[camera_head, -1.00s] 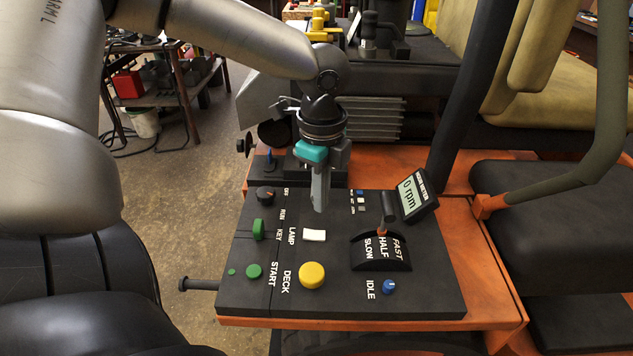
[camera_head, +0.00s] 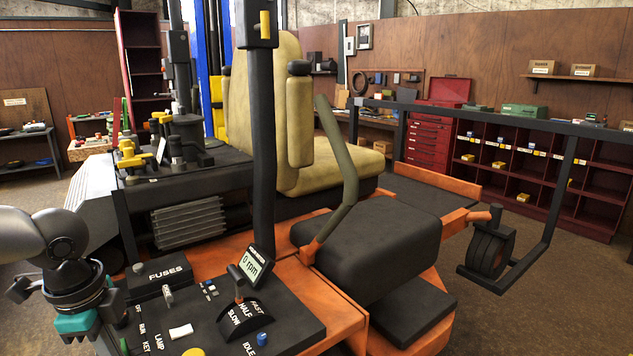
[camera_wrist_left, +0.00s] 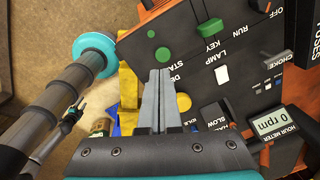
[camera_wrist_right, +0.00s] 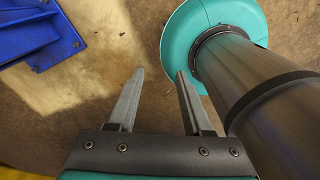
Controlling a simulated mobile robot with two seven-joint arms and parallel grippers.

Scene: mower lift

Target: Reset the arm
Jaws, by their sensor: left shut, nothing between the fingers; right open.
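My left arm comes in at the lower left of the head view, with its wrist above the left edge of the mower's control panel (camera_head: 205,318); its fingertips are out of that frame. In the left wrist view my left gripper (camera_wrist_left: 160,75) is shut and empty, its fingertips in front of the panel (camera_wrist_left: 225,60). The panel bears a throttle lever (camera_head: 238,290), a white lamp switch (camera_head: 181,331), a yellow deck button (camera_wrist_left: 183,102), green key and start controls and a 0 rpm hour meter (camera_head: 256,265). My right gripper (camera_wrist_right: 158,72) is open and empty above the floor.
A dark upright post (camera_head: 262,130) and a black seat platform (camera_head: 375,245) stand beyond the panel. An olive lever (camera_head: 345,170) rises beside them. Shelves (camera_head: 530,165) line the back wall.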

